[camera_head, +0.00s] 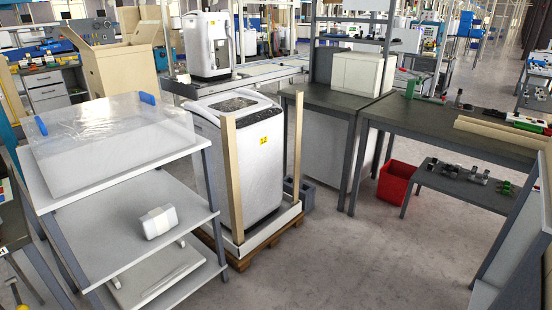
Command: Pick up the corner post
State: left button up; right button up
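Two tan corner posts stand upright at the washing machine (262,150) on its pallet. One corner post (231,180) is at the front left corner, and the other corner post (297,150) is at the right. Long tan pieces (500,132) of similar colour lie on the dark table at the right; I cannot tell whether they are posts too. The washing machine is white with a yellow label and sits in a white base tray (262,232) on a wooden pallet (241,262). Neither of my grippers is in view.
A grey shelf rack (95,185) with a plastic-wrapped box (110,140) stands close on the left. Dark tables (420,122) stand at the right, with a red bin (396,183) beneath. The floor (360,255) in front and right of the pallet is clear.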

aim_at(299, 97)
jog(key=i+l+u, duration=0.15)
jog(key=i+u, duration=0.15)
jog(key=u, duration=0.15)
jog(key=i+l+u, duration=0.3)
jog(key=u, duration=0.15)
jog(key=i+l+u, duration=0.15)
jog(key=l, duration=0.25)
jog(key=i+l+u, duration=0.2)
jog(key=i+l, duration=0.3)
jog(key=l, duration=0.2)
jog(key=i+l, duration=0.2)
jog(key=l, duration=0.2)
jog(key=i+l+u, duration=0.1)
jog(key=l, duration=0.25)
jog(key=i+l, duration=0.2)
jog(key=l, duration=0.15)
jog(key=i+l, duration=0.15)
jog(key=l, duration=0.25)
